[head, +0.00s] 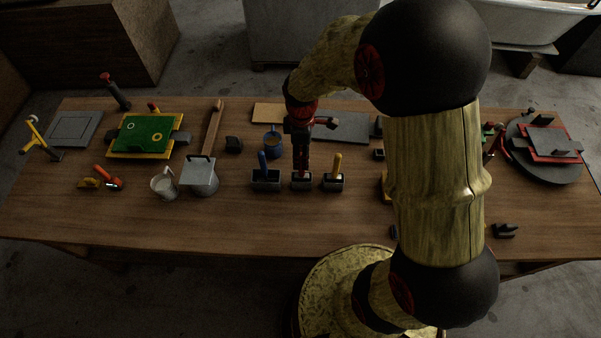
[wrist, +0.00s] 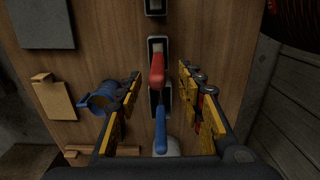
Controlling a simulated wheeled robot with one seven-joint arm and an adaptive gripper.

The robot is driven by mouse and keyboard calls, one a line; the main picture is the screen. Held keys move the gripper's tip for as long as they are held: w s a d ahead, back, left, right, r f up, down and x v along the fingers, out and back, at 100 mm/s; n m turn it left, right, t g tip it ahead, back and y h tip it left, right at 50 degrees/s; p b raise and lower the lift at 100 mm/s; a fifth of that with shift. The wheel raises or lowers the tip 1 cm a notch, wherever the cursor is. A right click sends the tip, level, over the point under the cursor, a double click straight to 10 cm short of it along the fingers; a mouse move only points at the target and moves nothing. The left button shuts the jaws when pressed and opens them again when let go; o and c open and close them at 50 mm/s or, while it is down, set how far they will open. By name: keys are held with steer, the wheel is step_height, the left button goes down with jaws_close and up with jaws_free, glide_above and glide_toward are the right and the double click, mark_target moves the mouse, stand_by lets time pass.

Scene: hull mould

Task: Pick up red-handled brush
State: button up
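The red-handled brush (wrist: 157,68) stands with its handle up at the middle of a row of dark holders. In the wrist view its handle shows between the two fingers of my gripper (wrist: 160,72). The fingers are spread, with visible gaps on both sides of the handle. In the head view my gripper (head: 301,160) points down over the middle holder (head: 302,181) and hides most of the red handle. The blue-handled brush (head: 262,163) stands in the holder to the left, and its handle also shows low in the wrist view (wrist: 161,132).
A yellow-handled brush (head: 337,166) stands in the holder to the right. A blue mug (head: 273,146) is just behind the row. A grey container (head: 199,178) and a pale jug (head: 163,186) stand farther left. The table front (head: 230,228) is clear.

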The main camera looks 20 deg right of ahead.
mark_target(302, 170)
step_height(302, 170, down, 2)
steer(key=shift+w+f+b, duration=0.1)
steer(key=shift+b, duration=0.5)
steer(key=shift+d+f+b, duration=0.15)
steer(key=shift+f+b, duration=0.55)
steer(key=shift+f, duration=3)
steer(key=shift+c, duration=1.4)
jaws_close()
